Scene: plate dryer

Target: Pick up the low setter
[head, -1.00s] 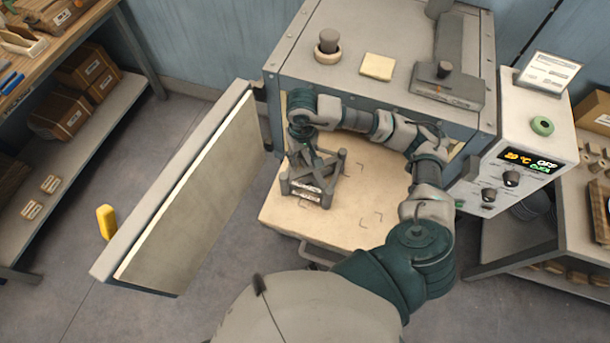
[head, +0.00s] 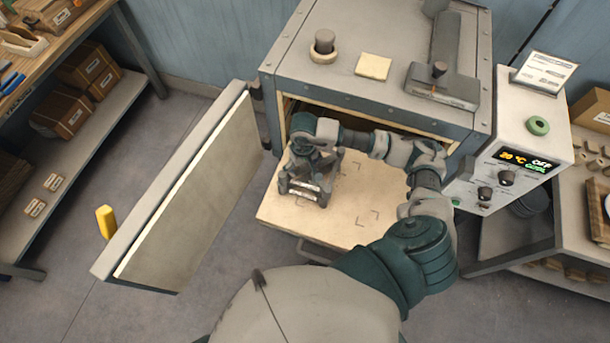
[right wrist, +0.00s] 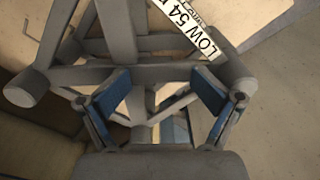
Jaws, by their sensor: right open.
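The low setter (head: 292,184) is a small grey frame of bars and posts. It stands on the pale pull-out shelf (head: 345,215) in front of the kiln-like box. In the right wrist view its label (right wrist: 205,40) reads "LOW 54", partly cut off, and its grey bars (right wrist: 150,75) cross the picture. My right gripper (right wrist: 162,90) is open, with blue-padded fingers spread on either side below a crossbar. In the head view the right gripper (head: 318,165) is over the setter and hides its upper part. I cannot tell whether the fingers touch it. My left gripper is not in view.
The open door (head: 190,200) stands left of the shelf. The box's roof (head: 345,90) overhangs behind my right wrist. A control panel (head: 510,165) is to the right. The shelf's right part, with corner marks, is clear.

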